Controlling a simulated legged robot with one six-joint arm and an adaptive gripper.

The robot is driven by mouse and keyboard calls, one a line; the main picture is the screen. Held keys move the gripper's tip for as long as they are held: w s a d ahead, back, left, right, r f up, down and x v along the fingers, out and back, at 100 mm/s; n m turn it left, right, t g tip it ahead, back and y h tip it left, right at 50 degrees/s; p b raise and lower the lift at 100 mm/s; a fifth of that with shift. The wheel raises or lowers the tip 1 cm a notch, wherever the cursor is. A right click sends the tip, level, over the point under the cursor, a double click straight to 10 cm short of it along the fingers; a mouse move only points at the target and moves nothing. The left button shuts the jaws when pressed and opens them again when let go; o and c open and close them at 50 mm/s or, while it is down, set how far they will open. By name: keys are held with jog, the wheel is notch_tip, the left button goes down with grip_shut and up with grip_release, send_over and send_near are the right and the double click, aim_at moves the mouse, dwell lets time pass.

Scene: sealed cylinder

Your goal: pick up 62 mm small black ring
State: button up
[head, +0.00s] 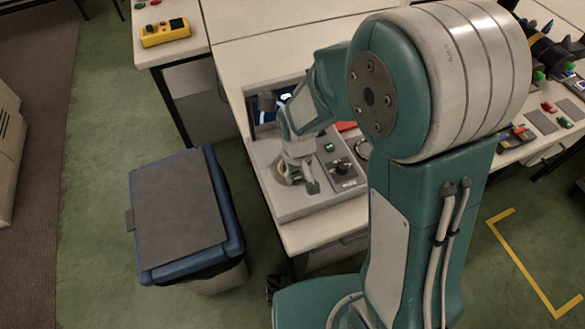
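My gripper (301,180) points down over the front left part of a light grey panel unit on the table. Its fingertips look spread, but the view is too small to tell whether anything is between them. A small round tan and dark shape (281,169) shows at the left finger, partly covered by it; I cannot tell whether it is the black ring. Another dark ring-like outline (362,147) shows on the panel to the right, partly hidden behind my arm.
The panel (290,208) has a dark knob (341,168), a green button (329,147) and a small screen behind. A lidded blue bin (180,213) stands left of the table. A yellow box (165,32) sits at the back left. My arm hides much of the table.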

jog(key=shift+w, duration=0.1)
jog(key=shift+c, duration=0.4)
